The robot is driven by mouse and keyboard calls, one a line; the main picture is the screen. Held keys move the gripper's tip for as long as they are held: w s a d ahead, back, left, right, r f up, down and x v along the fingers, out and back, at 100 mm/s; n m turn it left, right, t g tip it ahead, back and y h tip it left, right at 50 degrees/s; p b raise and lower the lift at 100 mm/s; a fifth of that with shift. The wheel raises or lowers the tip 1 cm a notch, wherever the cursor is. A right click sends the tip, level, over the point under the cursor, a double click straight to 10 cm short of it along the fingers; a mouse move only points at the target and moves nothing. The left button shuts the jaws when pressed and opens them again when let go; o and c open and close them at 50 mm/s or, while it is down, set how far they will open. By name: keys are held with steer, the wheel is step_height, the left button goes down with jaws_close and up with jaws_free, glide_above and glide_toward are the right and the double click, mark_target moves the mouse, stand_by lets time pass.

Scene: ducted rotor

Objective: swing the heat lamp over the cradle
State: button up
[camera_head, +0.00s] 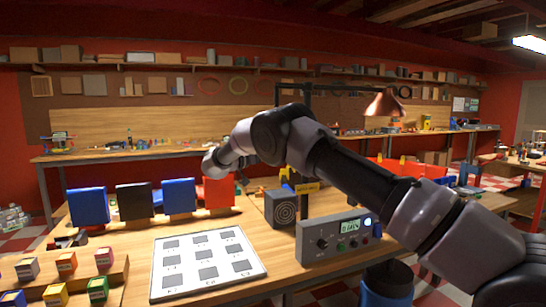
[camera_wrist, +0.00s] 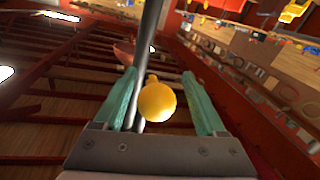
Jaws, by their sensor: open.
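The heat lamp has a copper cone shade (camera_head: 384,104) that hangs at the right end of a dark horizontal boom (camera_head: 335,88) in the head view. A copper shape, likely the same shade (camera_wrist: 124,52), shows in the wrist view. My gripper (camera_wrist: 158,76) is open, with green fingers pointing up. A yellow ball knob (camera_wrist: 157,102) lies between the fingers in that view, with visible gaps on both sides. A grey rod (camera_wrist: 148,50) runs past the knob, near the left finger. My arm hides the gripper in the head view. I cannot pick out the cradle with certainty.
A control box (camera_head: 340,238) with a lit display and a dark box with a spiral front (camera_head: 281,209) stand on the bench. A white marked board (camera_head: 207,262) lies left of them. Blue, black and red bins (camera_head: 179,196) stand behind it. Small coloured boxes (camera_head: 66,262) sit at left.

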steer(key=v, duration=1)
steer(key=shift+s+a, duration=0.25)
